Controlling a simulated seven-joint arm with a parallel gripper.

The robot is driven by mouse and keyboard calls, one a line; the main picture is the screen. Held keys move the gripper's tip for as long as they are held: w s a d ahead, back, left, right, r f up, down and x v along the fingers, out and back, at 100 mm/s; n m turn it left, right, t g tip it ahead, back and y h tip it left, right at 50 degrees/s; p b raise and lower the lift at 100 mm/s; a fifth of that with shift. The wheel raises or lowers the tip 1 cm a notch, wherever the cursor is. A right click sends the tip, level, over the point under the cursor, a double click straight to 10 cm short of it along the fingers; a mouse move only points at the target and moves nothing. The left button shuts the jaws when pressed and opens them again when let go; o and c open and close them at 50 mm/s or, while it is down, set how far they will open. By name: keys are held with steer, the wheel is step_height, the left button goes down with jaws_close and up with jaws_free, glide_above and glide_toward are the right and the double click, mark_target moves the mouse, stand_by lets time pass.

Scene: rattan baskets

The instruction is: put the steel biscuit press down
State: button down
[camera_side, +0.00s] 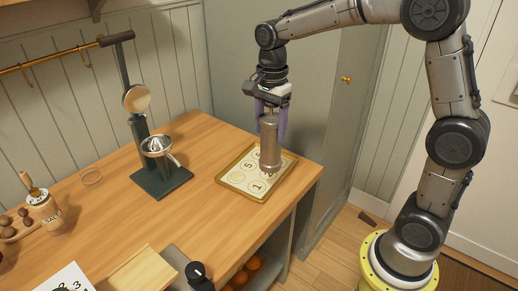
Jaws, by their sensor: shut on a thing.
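The steel biscuit press (270,143) is a brushed metal cylinder with a narrower lower end. It is upright over the tray (222,180), which has a gold rim and a pale face with numbered circles. My gripper (271,116) has purple fingers and is shut on the upper part of the press from above. The lower end of the press overlaps the tray's right half in this view. I cannot tell whether it touches the tray.
A dark stand (165,183) with a metal juicer bowl (157,146) is to the left. A wooden board (146,272) is at the front. The wooden counter (225,225) is clear before the tray.

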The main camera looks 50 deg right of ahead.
steer(key=s+d, duration=0.5)
steer(key=d, duration=0.4)
steer(key=w+d+f, duration=0.3)
steer(key=w+f, duration=0.3)
steer(key=w+d+f, duration=0.3)
steer(key=w+f, duration=0.3)
steer(key=shift+w+d+f+m, duration=0.25)
steer(key=shift+d+m, duration=0.1)
steer(key=shift+m, duration=0.05)
steer(key=shift+f, duration=0.15)
steer(key=shift+c, duration=0.2)
jaws_free()
steer(key=shift+f, duration=0.1)
